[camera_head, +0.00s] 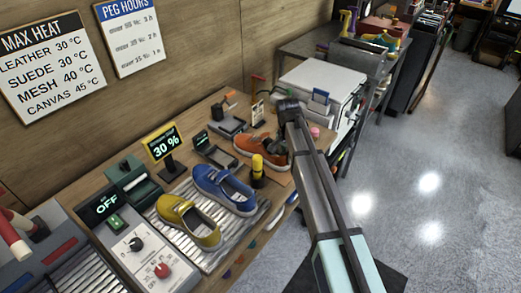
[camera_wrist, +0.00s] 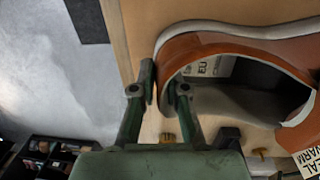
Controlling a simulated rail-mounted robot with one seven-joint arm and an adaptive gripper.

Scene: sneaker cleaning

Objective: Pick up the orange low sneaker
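The orange low sneaker (camera_head: 257,143) sits on the bench toward the far end, partly hidden by my arm in the head view. In the wrist view the sneaker (camera_wrist: 200,43) fills the upper right, with its dark opening and a size label inside. My gripper (camera_wrist: 163,88) has its fingers drawn close together, one outside the heel and one inside the opening. The heel wall lies between the pads and seems pinched. The head view shows my gripper (camera_head: 281,146) low at the sneaker's right end. The sneaker appears still at bench level.
A blue sneaker (camera_head: 224,188) and a yellow sneaker (camera_head: 188,221) stand on a slatted rack nearer. A yellow-topped bottle (camera_head: 257,168) stands close in front of the orange sneaker. A white box-like machine (camera_head: 322,83) is behind my arm. Open floor (camera_head: 440,170) lies right.

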